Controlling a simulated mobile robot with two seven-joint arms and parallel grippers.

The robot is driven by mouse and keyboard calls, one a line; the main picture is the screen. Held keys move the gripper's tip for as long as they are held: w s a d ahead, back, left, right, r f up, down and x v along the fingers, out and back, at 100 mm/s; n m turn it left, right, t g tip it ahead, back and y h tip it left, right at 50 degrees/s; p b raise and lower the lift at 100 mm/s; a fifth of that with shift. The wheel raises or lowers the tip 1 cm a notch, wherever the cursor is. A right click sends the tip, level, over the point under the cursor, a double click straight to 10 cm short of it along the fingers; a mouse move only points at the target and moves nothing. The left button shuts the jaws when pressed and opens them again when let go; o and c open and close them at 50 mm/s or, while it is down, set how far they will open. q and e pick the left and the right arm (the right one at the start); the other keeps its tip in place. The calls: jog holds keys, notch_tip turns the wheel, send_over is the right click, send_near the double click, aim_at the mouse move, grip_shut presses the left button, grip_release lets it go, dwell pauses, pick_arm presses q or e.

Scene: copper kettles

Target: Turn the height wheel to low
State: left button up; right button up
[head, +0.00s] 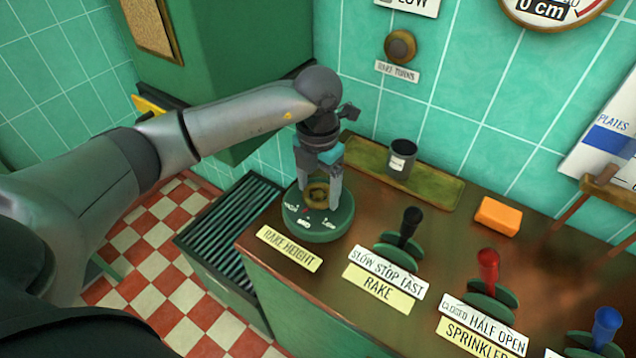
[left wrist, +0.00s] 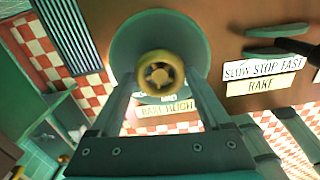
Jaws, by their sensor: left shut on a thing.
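The height wheel is a small brass hand wheel (head: 317,194) on a round green base (head: 325,226), at the left end of the brown counter. A yellow "RAKE HEIGHT" label (head: 290,249) lies in front of it. Lettering on the base includes "LOW" at the right; the rest is too small to read surely. My left gripper (head: 319,197) reaches down from above, its two fingers shut around the brass wheel. In the left wrist view the brass wheel (left wrist: 160,75) sits between the fingertips. Which mark the wheel points to cannot be told. My right gripper is not in view.
A black lever (head: 411,222), a red lever (head: 488,268) and a blue lever (head: 606,326) stand to the right. A dark cup (head: 402,158) stands on a green tray (head: 440,189) behind. An orange block (head: 498,216) lies on the counter. A slatted grate (head: 228,228) is left.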

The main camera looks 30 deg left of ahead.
aim_at(319, 193)
pick_arm(q)
jog(key=n+p, duration=0.1)
jog(key=n, duration=0.2)
jog(key=shift+r+n, duration=0.1)
jog(key=shift+n, duration=0.3)
jog(key=n+p, duration=0.1)
jog(key=n, duration=0.2)
jog(key=shift+n+p, duration=0.3)
jog(key=shift+p, duration=0.1)
jog(key=n+p, duration=0.2)
jog(key=n, duration=0.2)
jog(key=shift+w+n+p, duration=0.1)
jog(key=shift+n+p, duration=0.55)
jog(key=shift+n, duration=0.65)
jog(key=o, duration=1.2)
notch_tip(319, 193, up, 15)
jog(key=p, duration=0.1)
